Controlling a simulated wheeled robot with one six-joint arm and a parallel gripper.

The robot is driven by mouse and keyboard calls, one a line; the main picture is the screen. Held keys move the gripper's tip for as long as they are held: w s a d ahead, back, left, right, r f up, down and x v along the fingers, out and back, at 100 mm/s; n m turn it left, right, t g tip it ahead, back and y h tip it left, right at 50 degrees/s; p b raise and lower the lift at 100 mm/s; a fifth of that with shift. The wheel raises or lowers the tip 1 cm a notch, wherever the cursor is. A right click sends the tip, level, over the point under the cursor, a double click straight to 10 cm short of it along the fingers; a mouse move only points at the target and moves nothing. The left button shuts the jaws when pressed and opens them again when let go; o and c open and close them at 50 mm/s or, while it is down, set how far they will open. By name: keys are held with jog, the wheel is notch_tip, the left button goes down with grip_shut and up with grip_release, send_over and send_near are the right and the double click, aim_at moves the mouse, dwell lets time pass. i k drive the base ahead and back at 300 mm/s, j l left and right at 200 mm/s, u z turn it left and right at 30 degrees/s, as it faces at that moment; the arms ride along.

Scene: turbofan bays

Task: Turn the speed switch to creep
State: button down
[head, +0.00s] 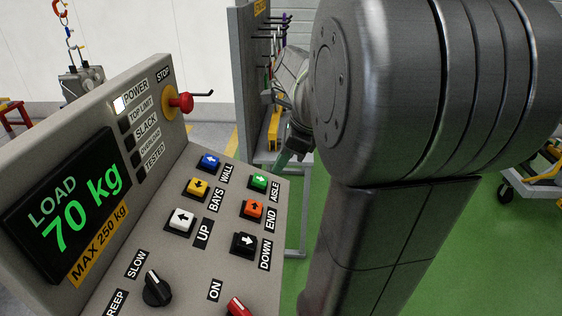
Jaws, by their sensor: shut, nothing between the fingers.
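The speed switch (157,289) is a black rotary knob with a white pointer line, low on the sloping grey control panel (90,300). Its pointer aims up and slightly left, on the side of the SLOW label (137,264). The CREEP label (117,303) is below and left of the knob, partly cut off by the picture's bottom edge. My gripper (284,158) is small in view beyond the panel's right edge, partly hidden by my arm. It is shut and empty, well apart from the switch.
Several arrow buttons, such as the white UP button (181,220), sit above the switch. A red ON switch (237,306) is to its right. A red STOP knob (182,102) juts from the upright panel beside the load display (66,205). A tool rack (250,70) stands behind.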

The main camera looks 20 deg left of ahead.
aim_at(156, 293)
jog(key=k+l+u, duration=0.2)
jog(key=u, duration=1)
